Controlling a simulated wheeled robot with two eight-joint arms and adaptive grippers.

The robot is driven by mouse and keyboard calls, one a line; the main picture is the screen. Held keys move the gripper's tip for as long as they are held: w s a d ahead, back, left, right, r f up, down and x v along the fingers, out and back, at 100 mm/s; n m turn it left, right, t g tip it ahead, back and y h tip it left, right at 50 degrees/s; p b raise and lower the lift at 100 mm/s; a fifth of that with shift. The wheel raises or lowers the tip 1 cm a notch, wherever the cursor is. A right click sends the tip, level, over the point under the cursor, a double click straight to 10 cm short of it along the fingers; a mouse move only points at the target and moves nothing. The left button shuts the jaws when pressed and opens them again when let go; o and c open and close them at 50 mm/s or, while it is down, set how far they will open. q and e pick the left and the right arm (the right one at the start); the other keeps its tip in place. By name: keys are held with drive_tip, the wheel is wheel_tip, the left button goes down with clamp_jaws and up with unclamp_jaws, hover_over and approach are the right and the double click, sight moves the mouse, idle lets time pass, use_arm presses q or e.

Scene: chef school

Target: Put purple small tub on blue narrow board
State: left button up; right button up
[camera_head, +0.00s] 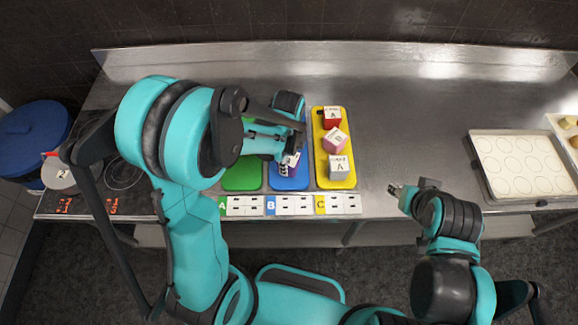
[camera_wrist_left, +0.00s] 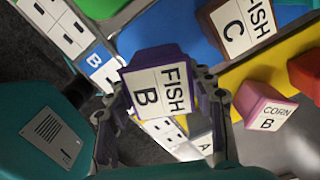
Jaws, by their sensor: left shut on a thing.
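The purple small tub (camera_wrist_left: 152,62) has a white label reading FISH B. My left gripper (camera_wrist_left: 157,105) is shut on it, with one finger on each side. In the head view the tub (camera_head: 288,169) shows below the left gripper (camera_head: 291,158), over the near part of the blue narrow board (camera_head: 291,184). I cannot tell whether the tub touches the board. The board also shows behind the tub in the left wrist view (camera_wrist_left: 165,32); its far part is hidden by my arm in the head view. My right gripper (camera_head: 397,190) is near the counter's front edge, apart from the boards.
A brown tub (camera_wrist_left: 235,28) labelled FISH C stands by the held tub. The yellow board (camera_head: 321,154) holds red (camera_head: 332,117), pink (camera_head: 335,140) and whitish (camera_head: 339,167) tubs. A green board (camera_head: 240,181) lies left. The counter (camera_head: 405,130) right of the boards is clear.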

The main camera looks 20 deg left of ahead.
use_arm(q)
drive_tip(key=shift+f+b, duration=0.35)
drive_tip(key=shift+f, duration=1.5)
drive_tip(key=shift+f, duration=0.2)
drive_tip(key=o, duration=1.3)
drive_tip(key=shift+r, duration=0.1)
